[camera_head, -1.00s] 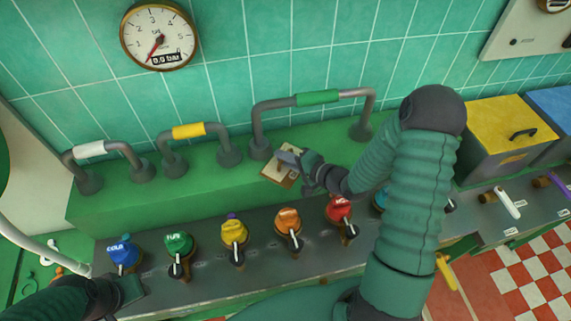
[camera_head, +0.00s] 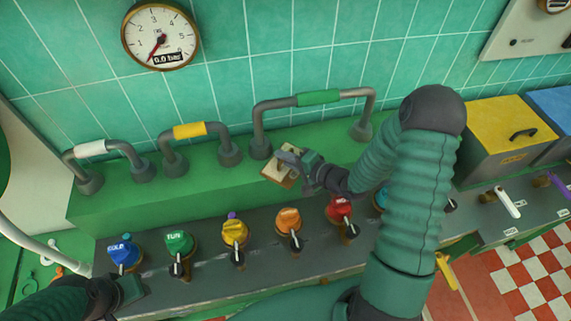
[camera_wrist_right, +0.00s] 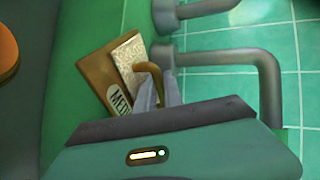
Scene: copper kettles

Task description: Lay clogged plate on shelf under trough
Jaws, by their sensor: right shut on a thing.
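My right gripper (camera_head: 290,158) is shut on the brass handle (camera_wrist_right: 151,77) of a small pale speckled plate (camera_wrist_right: 127,62). Whether plate and board touch is unclear. In the head view, plate and board show small beside the gripper (camera_head: 277,171), over the green ledge (camera_head: 200,193). My left gripper (camera_head: 128,290) is at the lower left, away from the plate; its jaws cannot be made out. I cannot single out a trough or the shelf under it.
Bent grey pipes with white (camera_head: 90,149), yellow (camera_head: 189,130) and green (camera_head: 318,98) sleeves rise from the ledge, the green-sleeved one close to the gripper. Several coloured knobs (camera_head: 179,245) line the grey front panel. A yellow lidded box (camera_head: 500,125) stands right of my arm.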

